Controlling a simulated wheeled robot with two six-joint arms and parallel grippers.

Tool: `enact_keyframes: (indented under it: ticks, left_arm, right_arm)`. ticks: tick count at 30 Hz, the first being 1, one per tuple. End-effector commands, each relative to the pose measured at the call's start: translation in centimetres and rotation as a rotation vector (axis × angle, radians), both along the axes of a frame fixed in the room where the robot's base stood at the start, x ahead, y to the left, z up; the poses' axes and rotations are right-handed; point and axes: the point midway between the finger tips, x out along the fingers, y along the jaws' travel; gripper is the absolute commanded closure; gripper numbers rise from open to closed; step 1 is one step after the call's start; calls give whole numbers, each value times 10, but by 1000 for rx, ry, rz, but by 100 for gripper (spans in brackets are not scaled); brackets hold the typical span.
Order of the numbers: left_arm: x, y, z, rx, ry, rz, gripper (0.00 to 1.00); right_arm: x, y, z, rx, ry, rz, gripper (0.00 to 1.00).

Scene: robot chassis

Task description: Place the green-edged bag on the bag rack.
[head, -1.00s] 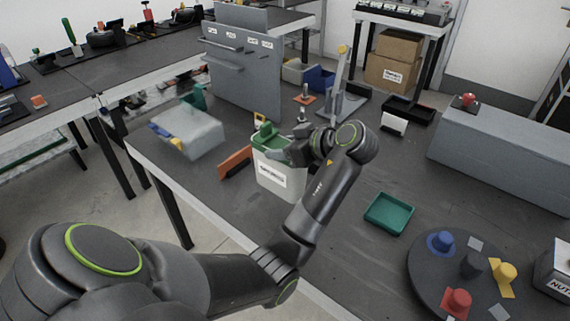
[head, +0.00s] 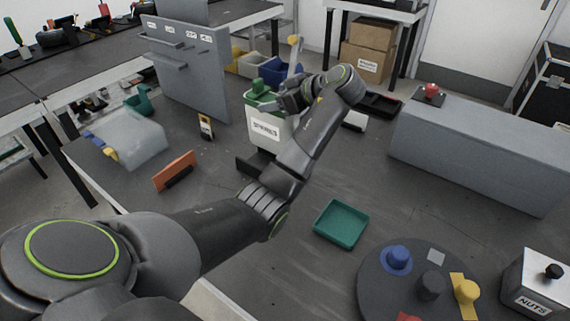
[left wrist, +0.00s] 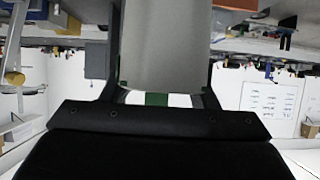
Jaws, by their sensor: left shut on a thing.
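A whitish bag (head: 266,131) with a green top edge and a label reading "SPARES" hangs from my left gripper (head: 284,100). The gripper is shut on it near its top and holds it over the table. In the left wrist view its pale side (left wrist: 165,45) fills the space between the fingers, with a green and white strip near the palm. Beyond the bag and arm stands a pale post with a yellow top (head: 295,42); its lower part is hidden. I cannot tell whether this is the bag rack. My right gripper is not in view.
A grey upright panel (head: 190,75) with rails stands left of the bag. An orange plate (head: 175,172), a yellow card stand (head: 205,127) and a translucent container (head: 130,137) lie left. A green tray (head: 340,223), round dark turntable (head: 385,270) and long grey box (head: 480,155) are right.

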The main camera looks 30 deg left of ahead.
Motion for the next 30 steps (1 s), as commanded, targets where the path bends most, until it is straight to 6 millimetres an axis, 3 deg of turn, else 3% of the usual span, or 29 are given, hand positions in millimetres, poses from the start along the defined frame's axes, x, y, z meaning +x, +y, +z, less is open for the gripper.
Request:
enact_keyframes:
  ticks: [10,21,30]
  left_arm:
    - [1,1,-54,0,3,1,86]
    - [0,1,-94,-1,4,1,86]
    - [1,1,-99,0,-1,0,86]
  right_arm:
    - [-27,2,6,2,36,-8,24]
    - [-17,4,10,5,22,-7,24]
    - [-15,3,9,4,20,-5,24]
